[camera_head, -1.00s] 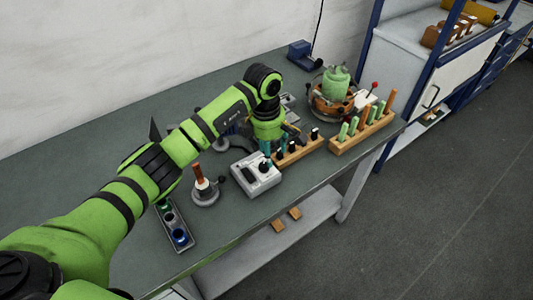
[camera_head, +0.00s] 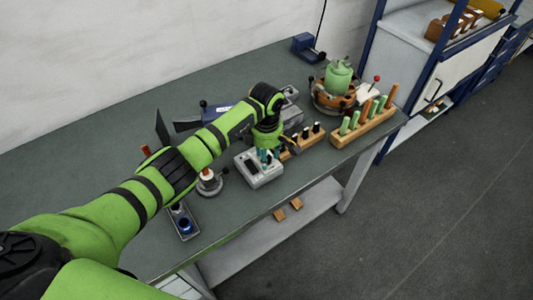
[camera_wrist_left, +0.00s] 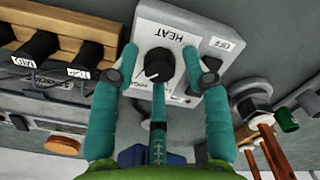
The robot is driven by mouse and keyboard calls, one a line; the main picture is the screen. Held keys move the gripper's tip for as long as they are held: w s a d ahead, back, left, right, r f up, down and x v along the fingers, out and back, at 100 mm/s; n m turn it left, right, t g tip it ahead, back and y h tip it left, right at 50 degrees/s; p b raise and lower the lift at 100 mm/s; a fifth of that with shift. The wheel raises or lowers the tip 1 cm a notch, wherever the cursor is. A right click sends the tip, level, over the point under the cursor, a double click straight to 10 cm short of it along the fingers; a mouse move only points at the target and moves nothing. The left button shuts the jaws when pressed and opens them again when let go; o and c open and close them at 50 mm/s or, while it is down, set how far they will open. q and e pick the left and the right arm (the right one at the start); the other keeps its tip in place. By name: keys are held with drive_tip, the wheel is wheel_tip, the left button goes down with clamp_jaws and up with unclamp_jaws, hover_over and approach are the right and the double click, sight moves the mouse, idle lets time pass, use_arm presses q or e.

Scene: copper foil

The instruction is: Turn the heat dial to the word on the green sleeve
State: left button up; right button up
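The heat box (camera_head: 264,181) is a pale grey unit on the bench, marked HEAT and OFF; in the wrist view its face (camera_wrist_left: 165,18) appears upside down. Its black round dial (camera_wrist_left: 157,65) has a white pointer line. My left gripper (camera_head: 266,155) is over the box. In the wrist view its teal fingers (camera_wrist_left: 161,63) stand on either side of the dial, with gaps visible between them and it. A teal strip reaches up to the dial's near edge. Green handles (camera_head: 345,125) stand in a wooden rack; I cannot read a word on a green sleeve. My right gripper is out of view.
A wooden rack (camera_head: 303,145) with black handles is close beside the box; its tags show small words, one like MID. A round stand (camera_head: 209,184) and a tray with blue cups (camera_head: 184,222) are at left. A green pot (camera_head: 338,78) stands at the back right.

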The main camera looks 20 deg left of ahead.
use_arm(q)
clamp_jaws()
drive_tip(key=n+b, duration=0.2)
drive_tip(key=b, duration=0.1)
drive_tip(key=shift+a+f, duration=0.1)
drive_tip(key=shift+f, duration=0.15)
drive_tip(key=n+b, duration=0.1)
drive_tip(key=n, duration=0.1)
drive_tip(key=shift+n+b, duration=0.3)
drive_tip(key=shift+n, duration=0.1)
drive_tip(key=n+b, duration=0.1)
drive_tip(key=n, duration=0.2)
drive_tip(key=shift+n, duration=0.3)
drive_tip(key=n+b, duration=0.1)
drive_tip(key=n, duration=0.2)
drive_tip(key=shift+r+n+b, duration=0.1)
drive_tip(key=shift+n+b, duration=0.2)
drive_tip(key=shift+b, duration=0.05)
drive_tip(key=n+b, duration=0.1)
drive_tip(key=n, duration=0.4)
drive_tip(key=shift+n, duration=0.4)
drive_tip(key=shift+s, duration=0.1)
